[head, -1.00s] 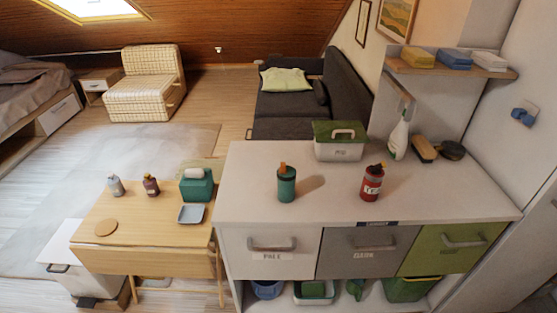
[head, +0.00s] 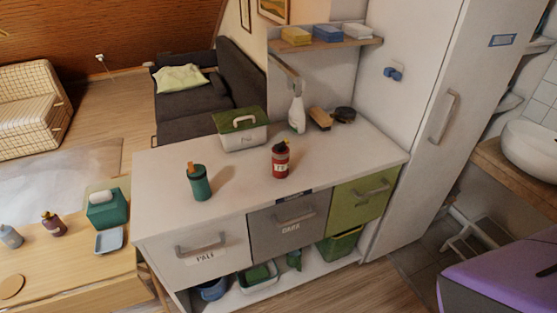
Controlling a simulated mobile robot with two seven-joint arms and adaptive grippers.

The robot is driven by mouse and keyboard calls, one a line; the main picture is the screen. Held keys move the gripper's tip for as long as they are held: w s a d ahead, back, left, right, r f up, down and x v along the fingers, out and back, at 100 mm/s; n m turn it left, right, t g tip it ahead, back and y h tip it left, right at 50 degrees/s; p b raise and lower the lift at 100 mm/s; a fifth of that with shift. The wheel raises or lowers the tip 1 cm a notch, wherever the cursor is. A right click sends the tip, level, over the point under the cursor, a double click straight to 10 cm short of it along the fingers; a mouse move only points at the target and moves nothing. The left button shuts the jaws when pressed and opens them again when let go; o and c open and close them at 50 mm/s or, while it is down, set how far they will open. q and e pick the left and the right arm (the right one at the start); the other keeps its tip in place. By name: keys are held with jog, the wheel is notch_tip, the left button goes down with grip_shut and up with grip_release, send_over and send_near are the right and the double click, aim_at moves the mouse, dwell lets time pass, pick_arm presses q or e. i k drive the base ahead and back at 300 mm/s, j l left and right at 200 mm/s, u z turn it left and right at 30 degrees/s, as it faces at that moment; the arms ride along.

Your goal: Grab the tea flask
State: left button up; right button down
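A red flask (head: 280,160) with a dark top and a pale label stands upright on the white counter (head: 240,185). Its label seems to begin with "TE", but it is small and hard to read now. A teal green flask (head: 200,183) with an orange-brown top stands upright to its left, nearer the counter's front edge. The two flasks are apart. Neither of my grippers shows in the head view.
A green-lidded white box (head: 240,138), a spray bottle (head: 297,113) and a brush (head: 320,118) stand behind the flasks. A wooden table (head: 75,260) is at left. A purple-topped object (head: 505,262) is at lower right. Floor shows before the counter.

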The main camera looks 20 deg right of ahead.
aim_at(280, 158)
jog(key=l, duration=0.9)
jog(key=i+l+u, duration=0.1)
jog(key=l, duration=0.75)
